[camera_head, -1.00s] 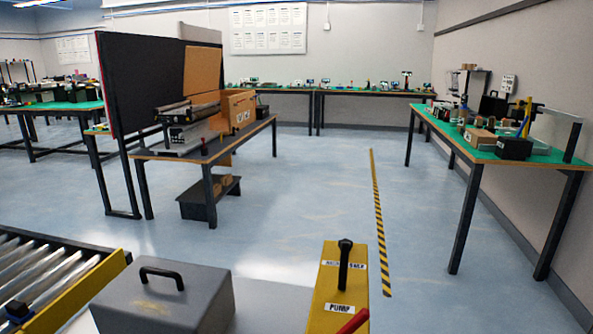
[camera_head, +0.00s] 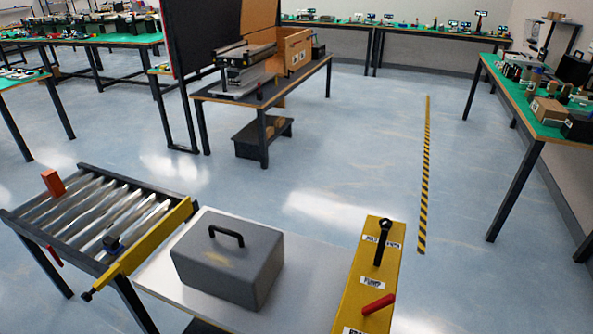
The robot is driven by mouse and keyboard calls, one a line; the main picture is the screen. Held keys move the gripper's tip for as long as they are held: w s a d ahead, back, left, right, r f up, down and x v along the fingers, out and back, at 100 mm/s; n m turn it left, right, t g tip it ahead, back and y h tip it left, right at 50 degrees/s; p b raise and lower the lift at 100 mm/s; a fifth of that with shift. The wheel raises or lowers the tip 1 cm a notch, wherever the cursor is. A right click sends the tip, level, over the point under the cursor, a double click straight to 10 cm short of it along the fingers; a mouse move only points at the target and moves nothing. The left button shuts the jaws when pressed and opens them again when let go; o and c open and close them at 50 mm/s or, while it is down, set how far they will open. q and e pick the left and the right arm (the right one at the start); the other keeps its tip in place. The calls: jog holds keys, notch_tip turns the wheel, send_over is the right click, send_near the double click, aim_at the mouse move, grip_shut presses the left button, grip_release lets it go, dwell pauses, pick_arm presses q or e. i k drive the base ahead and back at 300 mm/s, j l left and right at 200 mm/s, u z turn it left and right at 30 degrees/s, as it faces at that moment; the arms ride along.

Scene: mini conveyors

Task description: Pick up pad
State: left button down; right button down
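Neither of my grippers is in view. I cannot tell for certain which thing is the pad. A small orange-red block (camera_head: 53,183) stands on the far left end of a roller conveyor (camera_head: 150,222). A small dark blue and black item (camera_head: 112,244) sits near the front edge of the same rollers. Both are too small to tell more.
A grey box with a black handle (camera_head: 228,262) sits on a light table (camera_head: 318,262) right of the conveyor. A yellow panel (camera_head: 372,275) with black and red levers stands at its right. A dark workbench (camera_head: 300,85) and green-topped tables stand beyond open blue floor.

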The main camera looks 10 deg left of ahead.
aim_at(112, 246)
jog(key=j+u, duration=0.2)
jog(key=u, duration=1.4)
jog(key=i+l, duration=0.05)
